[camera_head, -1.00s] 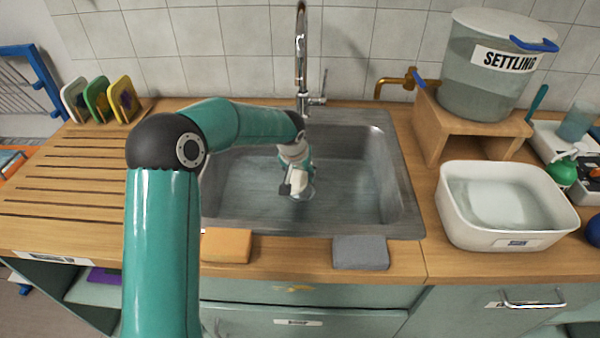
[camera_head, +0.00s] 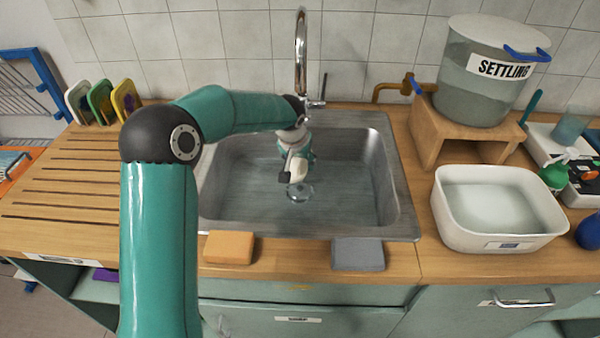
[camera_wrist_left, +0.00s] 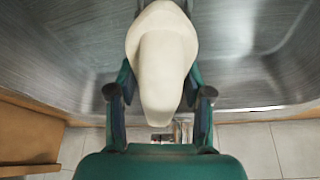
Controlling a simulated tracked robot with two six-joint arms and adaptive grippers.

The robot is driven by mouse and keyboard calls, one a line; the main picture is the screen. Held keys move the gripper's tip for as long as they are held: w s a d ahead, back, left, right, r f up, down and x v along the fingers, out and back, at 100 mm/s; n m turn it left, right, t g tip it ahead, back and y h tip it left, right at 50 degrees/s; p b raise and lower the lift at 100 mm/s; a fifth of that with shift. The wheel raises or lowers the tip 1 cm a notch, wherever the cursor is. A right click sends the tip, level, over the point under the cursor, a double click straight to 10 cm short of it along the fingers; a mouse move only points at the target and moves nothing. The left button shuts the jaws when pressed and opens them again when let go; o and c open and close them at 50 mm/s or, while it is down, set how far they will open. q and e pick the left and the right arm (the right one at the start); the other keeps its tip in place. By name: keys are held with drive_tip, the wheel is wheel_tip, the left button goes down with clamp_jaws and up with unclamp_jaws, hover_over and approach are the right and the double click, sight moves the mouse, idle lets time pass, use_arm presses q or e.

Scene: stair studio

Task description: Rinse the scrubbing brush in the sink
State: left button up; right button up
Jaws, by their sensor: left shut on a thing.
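My left gripper (camera_head: 297,155) is over the steel sink (camera_head: 345,215), pointing down into the basin. It is shut on the scrubbing brush (camera_head: 297,170), of which a small pale part shows above the basin floor. In the left wrist view the brush (camera_wrist_left: 160,60) is a smooth cream body between the two fingers, tapering towards the palm. Its bristles are hidden. The chrome tap (camera_head: 301,50) stands behind the sink, with its lever at the right. I cannot tell whether water runs. A round ring, perhaps the drain, shows below the brush. My right gripper is not in view.
An orange sponge (camera_head: 229,247) and a grey sponge (camera_head: 358,253) lie on the front edge. A white tub (camera_head: 450,225) and a "SETTLING" tank (camera_head: 470,100) on a wooden stand (camera_head: 427,135) are at the right. The slatted drainboard (camera_head: 70,190) at the left is mostly clear.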

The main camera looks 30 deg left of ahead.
use_arm(q)
drive_tip(key=shift+r+p, duration=1.8)
drive_tip(key=shift+r, duration=1.3)
drive_tip(key=shift+r+p, duration=1.3)
drive_tip(key=shift+r, duration=0.7)
